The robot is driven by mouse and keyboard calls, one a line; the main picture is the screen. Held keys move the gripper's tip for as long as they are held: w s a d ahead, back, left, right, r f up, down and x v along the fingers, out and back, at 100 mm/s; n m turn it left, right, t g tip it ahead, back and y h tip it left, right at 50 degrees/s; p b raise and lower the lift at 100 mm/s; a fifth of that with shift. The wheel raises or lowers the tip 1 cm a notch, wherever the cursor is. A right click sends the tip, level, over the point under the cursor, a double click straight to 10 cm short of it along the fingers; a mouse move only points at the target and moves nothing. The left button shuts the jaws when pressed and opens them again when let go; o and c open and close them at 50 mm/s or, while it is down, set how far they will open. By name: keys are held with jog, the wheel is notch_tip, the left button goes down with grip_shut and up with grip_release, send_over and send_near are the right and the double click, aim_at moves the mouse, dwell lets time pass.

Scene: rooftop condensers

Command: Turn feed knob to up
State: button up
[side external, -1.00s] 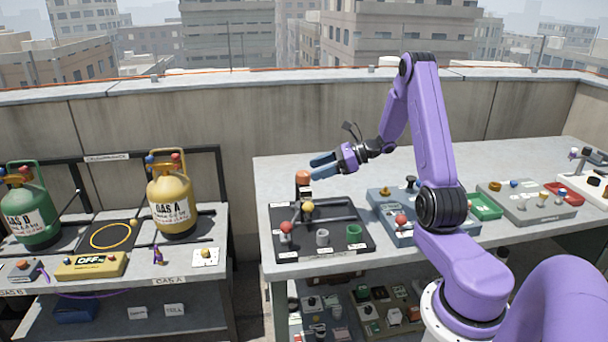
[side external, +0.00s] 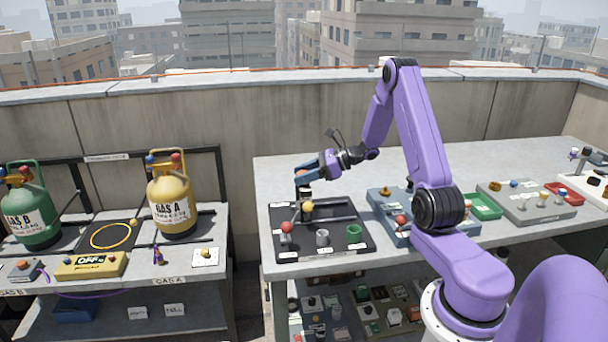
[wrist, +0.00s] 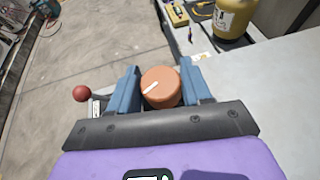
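An orange round knob with a white pointer line shows in the wrist view (wrist: 161,87), between my two blue fingers. In the side view the knob (side external: 302,171) tops a dark post at the back of a black tray (side external: 345,209), partly covered by my fingers. I take it as the feed knob; no label on it is legible. My gripper (wrist: 160,85) is open, one finger on each side of the knob. Whether either finger touches it I cannot tell. The white line slants from lower left to upper right in the wrist view.
The tray also holds a red ball-topped lever (side external: 286,227), a yellow ball (side external: 307,206), a grey cup (side external: 322,237) and a green cup (side external: 354,233). A blue-grey control box (side external: 385,205) stands to the right. The table behind is clear.

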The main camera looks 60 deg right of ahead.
jog(key=shift+n+y, duration=0.3)
jog(key=n+g+y, duration=0.2)
jog(key=n+g, duration=0.1)
jog(key=shift+y, duration=0.3)
jog(key=shift+n+g+y, duration=0.8)
jog(key=shift+n+g, duration=0.9)
jog(key=o, duration=1)
jog(key=shift+c, duration=0.2)
jog(key=shift+d, duration=0.1)
jog(key=v, duration=1.7)
jog(key=shift+w+d, duration=0.25)
jog(key=shift+w, duration=0.05)
